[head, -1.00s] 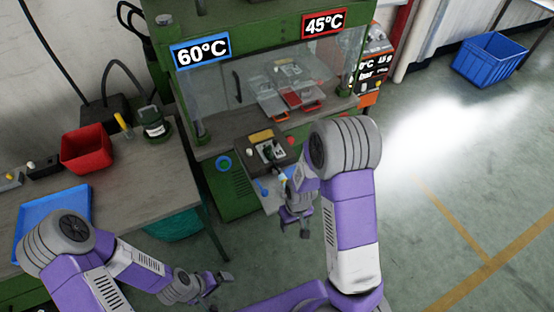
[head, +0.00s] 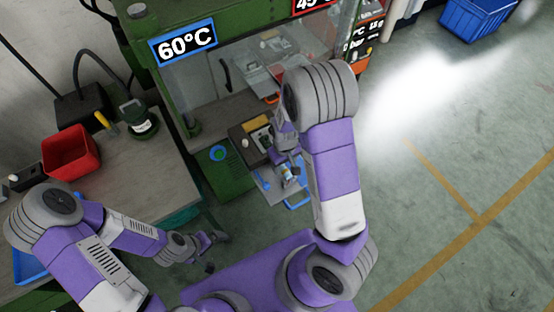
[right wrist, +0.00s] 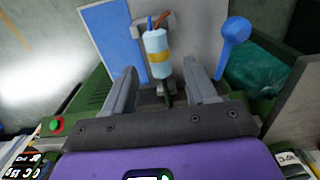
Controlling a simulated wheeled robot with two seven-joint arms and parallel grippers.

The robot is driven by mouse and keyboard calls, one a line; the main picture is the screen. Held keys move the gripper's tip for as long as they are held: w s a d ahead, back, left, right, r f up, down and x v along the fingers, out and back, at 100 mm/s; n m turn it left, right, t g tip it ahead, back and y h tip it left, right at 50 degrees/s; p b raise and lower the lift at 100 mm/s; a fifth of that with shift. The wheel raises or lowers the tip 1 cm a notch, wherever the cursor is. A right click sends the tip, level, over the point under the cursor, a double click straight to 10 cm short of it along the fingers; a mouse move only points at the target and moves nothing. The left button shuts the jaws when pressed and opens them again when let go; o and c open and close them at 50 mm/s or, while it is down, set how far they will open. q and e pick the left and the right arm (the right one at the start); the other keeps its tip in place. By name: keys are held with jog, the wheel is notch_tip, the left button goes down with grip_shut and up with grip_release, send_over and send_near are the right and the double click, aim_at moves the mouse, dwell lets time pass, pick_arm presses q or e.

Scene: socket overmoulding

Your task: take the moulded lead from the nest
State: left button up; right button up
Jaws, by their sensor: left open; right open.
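A light blue cylinder with a yellow band and blue and brown wires, which looks like the moulded lead (right wrist: 157,55), shows in the right wrist view. It appears between the two fingers of my right gripper (right wrist: 160,88), which are apart; I cannot tell how deep it sits between them. In the head view my right gripper (head: 286,160) is at the front of the green press, partly hidden by my own arm. The nest itself is hard to make out. My left gripper (head: 214,240) is open and empty, low at the left, beside the bench.
The green press with the 60°C sign (head: 184,41) stands behind my right gripper. A red bin (head: 70,152) is on the bench at the left. A blue paddle-shaped part (right wrist: 235,35) stands right of the lead in the right wrist view.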

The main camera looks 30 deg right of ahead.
notch_tip(320, 180, down, 3)
jog(key=shift+w+r, duration=0.1)
jog(key=shift+w, duration=0.05)
jog(key=shift+r, duration=0.1)
grip_shut()
